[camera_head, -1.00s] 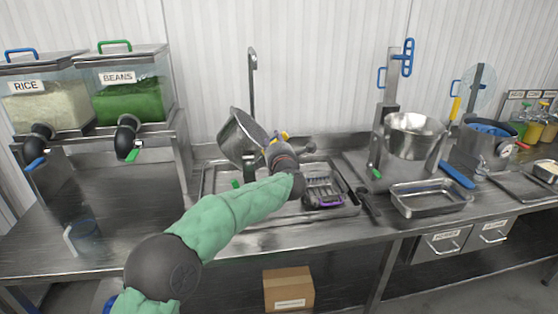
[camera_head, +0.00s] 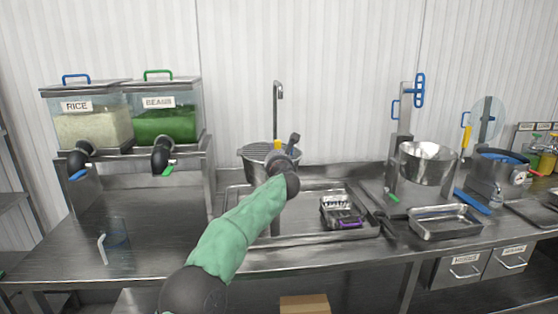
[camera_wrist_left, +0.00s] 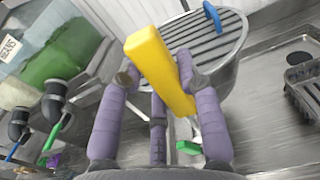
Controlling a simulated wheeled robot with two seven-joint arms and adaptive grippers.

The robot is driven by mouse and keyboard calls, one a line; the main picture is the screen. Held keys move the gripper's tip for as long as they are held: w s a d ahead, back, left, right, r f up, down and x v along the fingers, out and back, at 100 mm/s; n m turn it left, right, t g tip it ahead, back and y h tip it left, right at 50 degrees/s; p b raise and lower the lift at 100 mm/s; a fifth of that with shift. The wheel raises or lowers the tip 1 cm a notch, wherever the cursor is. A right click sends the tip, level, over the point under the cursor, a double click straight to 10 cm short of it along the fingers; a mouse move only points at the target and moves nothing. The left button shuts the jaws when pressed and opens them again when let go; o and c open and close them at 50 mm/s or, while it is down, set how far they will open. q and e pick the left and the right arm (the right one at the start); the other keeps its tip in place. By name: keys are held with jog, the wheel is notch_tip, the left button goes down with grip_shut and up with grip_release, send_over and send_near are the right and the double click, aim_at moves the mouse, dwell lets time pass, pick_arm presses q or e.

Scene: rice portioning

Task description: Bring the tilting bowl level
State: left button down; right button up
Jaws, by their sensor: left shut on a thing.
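The tilting bowl (camera_head: 254,155) is a metal bowl with a slatted top, over the sink tray at the middle of the counter. Its rim looks about level in the head view. Its slatted top also shows in the left wrist view (camera_wrist_left: 208,38). My left gripper (camera_head: 281,155) is at the bowl's right front side. In the left wrist view its purple fingers (camera_wrist_left: 157,76) are shut on the bowl's yellow handle (camera_wrist_left: 158,72). My gripper and forearm hide part of the bowl's front. My right gripper is not in view.
The rice dispenser (camera_head: 92,128) and beans dispenser (camera_head: 168,124) stand at the left. A purple-handled metal rack (camera_head: 340,211) lies in the sink tray (camera_head: 310,237). Another steel bowl (camera_head: 427,166) and an empty pan (camera_head: 446,222) are at the right. The left counter has free room.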

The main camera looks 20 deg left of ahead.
pick_arm(q)
jog(key=shift+s+a+f+n, duration=0.1)
jog(key=shift+s+a+n, duration=0.1)
jog(key=shift+a+n, duration=0.15)
dwell(0.3)
jog(key=c, duration=0.8)
grip_release()
jog(key=shift+a, duration=0.1)
jog(key=shift+c, duration=0.2)
jog(key=v, duration=1.2)
jog(key=shift+f, duration=0.1)
